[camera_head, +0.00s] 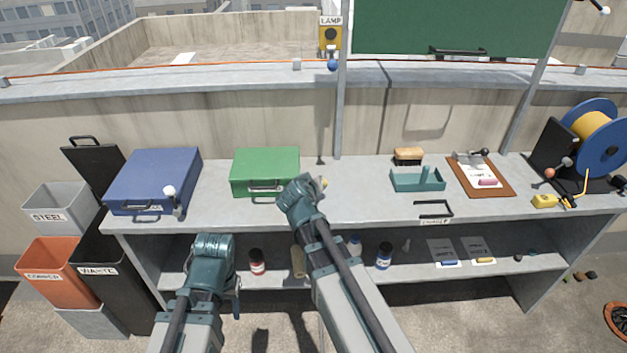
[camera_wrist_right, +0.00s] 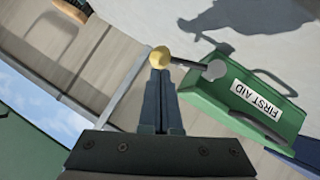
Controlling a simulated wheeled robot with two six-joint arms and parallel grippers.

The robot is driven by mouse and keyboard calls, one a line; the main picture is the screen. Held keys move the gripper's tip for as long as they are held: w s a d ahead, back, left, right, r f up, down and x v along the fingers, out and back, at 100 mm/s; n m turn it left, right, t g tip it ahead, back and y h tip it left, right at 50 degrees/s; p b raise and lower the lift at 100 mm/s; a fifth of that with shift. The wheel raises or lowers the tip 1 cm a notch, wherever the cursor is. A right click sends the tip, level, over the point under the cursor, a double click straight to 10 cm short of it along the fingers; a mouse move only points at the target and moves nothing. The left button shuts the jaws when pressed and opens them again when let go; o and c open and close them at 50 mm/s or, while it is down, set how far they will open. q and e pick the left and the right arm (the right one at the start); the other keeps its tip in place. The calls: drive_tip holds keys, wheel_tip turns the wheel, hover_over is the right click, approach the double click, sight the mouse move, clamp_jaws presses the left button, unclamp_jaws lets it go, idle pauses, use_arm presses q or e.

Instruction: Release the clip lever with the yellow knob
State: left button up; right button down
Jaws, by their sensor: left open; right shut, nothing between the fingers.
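The clip lever's yellow knob (camera_wrist_right: 160,57) is at the tip of my right gripper (camera_wrist_right: 160,76) in the right wrist view. The gripper's fingers are shut with nothing between them; whether they touch the knob I cannot tell. The lever's dark arm runs right from the knob to a grey pivot (camera_wrist_right: 215,69) at the green first aid box (camera_wrist_right: 205,95). In the head view, the knob (camera_head: 324,184) peeks out beside my right gripper (camera_head: 299,187), in front of the green box (camera_head: 265,163). My left gripper (camera_head: 213,246) is open, low before the bench, its fingers mostly hidden.
A blue case (camera_head: 155,178) with a white-knobbed lever (camera_head: 170,191) stands left on the bench (camera_head: 360,195). A teal tray (camera_head: 417,182), clipboard (camera_head: 480,176) and cable reel (camera_head: 597,137) are to the right. Bins (camera_head: 60,265) stand left. Bottles are on the lower shelf.

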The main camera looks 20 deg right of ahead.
use_arm(q)
drive_tip(key=shift+f, duration=0.1)
use_arm(e)
drive_tip(key=shift+a+f, duration=0.1)
drive_tip(key=shift+a, duration=0.05)
use_arm(q)
drive_tip(key=shift+f+b, duration=0.15)
drive_tip(key=shift+b, duration=0.15)
use_arm(e)
drive_tip(key=shift+w+a+f, duration=0.15)
drive_tip(key=shift+w+a, duration=0.05)
drive_tip(key=shift+a, duration=0.4)
